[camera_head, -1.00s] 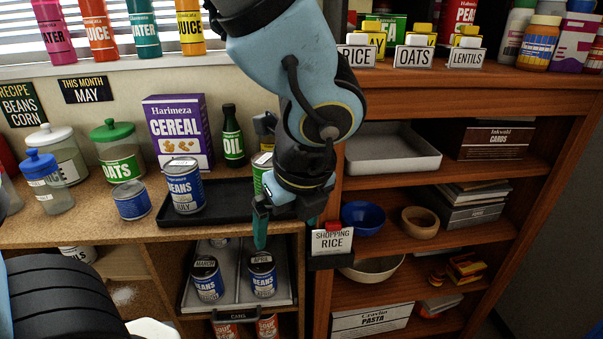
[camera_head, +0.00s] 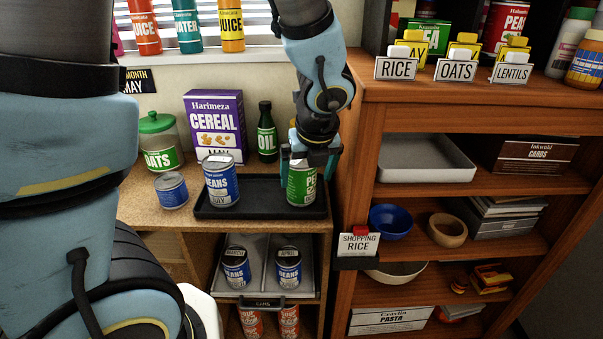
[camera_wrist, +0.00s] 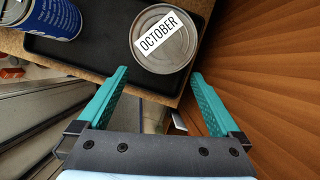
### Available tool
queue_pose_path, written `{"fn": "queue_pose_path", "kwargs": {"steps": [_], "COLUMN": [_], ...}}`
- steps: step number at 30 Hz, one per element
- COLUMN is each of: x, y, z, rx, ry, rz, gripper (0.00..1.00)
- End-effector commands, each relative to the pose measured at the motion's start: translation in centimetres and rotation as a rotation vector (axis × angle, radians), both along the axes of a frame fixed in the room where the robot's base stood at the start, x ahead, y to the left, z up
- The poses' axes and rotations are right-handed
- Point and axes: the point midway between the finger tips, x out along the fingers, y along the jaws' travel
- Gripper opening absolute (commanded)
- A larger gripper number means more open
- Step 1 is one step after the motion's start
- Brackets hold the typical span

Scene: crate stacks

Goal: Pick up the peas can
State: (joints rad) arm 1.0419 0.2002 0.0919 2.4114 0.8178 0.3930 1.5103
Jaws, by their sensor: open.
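A green can (camera_head: 302,184), its label partly hidden, stands upright at the right end of a black tray (camera_head: 262,207) on the wooden counter. In the wrist view its metal lid (camera_wrist: 180,50) bears a sticker reading OCTOBER. My gripper (camera_head: 309,165) is open and empty at the can. In the wrist view my gripper's teal fingertips (camera_wrist: 160,73) are spread, with the can's near edge just beyond the gap between them. Whether they touch the can cannot be told.
A blue beans can (camera_head: 221,183) shares the tray. A cereal box (camera_head: 215,122) and an oil bottle (camera_head: 267,135) stand behind. A brown wooden shelf unit (camera_head: 352,190) rises close on the right. Another blue can (camera_head: 171,190) stands left of the tray.

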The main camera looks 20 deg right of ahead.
Motion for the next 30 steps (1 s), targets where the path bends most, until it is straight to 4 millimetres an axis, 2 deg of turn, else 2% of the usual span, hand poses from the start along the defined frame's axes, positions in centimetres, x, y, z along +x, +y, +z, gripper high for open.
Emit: {"fn": "queue_pose_path", "kwargs": {"steps": [3,7,11,21,30], "x": [2.2,3.6,4.1,5.7,5.9], "y": [-0.1,-0.2,-0.2,-0.4,-0.4], "z": [0.3,0.2,-0.2,-4.3,-4.6], "rx": [0.001,0.001,0.001,0.002,0.000], "ry": [0.001,0.000,0.001,0.001,-0.001], "rz": [0.003,0.001,-0.001,-0.001,-0.001], "gripper": [1.00,1.00,1.00,1.00,1.00]}}
